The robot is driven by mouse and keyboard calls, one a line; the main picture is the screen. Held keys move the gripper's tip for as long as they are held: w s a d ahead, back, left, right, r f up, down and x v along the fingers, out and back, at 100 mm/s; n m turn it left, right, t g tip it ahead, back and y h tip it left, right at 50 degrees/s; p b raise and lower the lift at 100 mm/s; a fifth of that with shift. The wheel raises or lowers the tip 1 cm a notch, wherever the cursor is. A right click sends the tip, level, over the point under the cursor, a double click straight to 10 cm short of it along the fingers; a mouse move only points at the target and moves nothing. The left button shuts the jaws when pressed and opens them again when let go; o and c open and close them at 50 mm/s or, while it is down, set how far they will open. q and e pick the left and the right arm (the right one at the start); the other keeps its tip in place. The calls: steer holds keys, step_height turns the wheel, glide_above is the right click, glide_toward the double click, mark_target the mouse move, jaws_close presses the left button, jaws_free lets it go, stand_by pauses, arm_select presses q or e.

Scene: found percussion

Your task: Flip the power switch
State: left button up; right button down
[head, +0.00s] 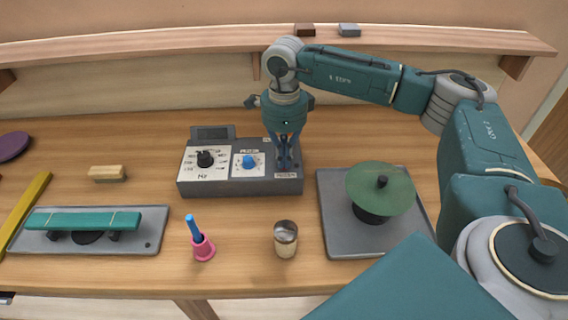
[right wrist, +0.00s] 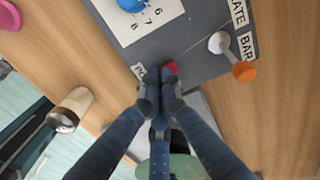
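The dark grey control box (head: 240,187) sits on the table, with a black knob (head: 205,158) and a blue knob (head: 249,162) on white dial plates. My right gripper (head: 285,163) points down over the right end of the box, its fingers together. In the right wrist view the fingertips (right wrist: 160,76) are at the box's edge, right by a small red switch (right wrist: 170,67). The fingers partly hide the switch and its label; I cannot tell whether they touch it. A lever with an orange tip (right wrist: 243,71) stands beside the PLATE and BAR labels. My left gripper is not in view.
Right of the box, a green disc (head: 380,190) stands on a grey plate (head: 345,243). A teal bar (head: 82,220) lies at left. A shelf (head: 150,42) runs behind.

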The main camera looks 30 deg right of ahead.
steer(key=shift+s+f, duration=0.1)
steer(key=shift+w+r+p, duration=0.2)
steer(key=shift+r+p, duration=0.45)
steer(key=shift+r, duration=0.15)
steer(key=shift+s+r+p, duration=0.1)
steer(key=shift+r+p, duration=1.4)
steer(key=shift+r, duration=1.15)
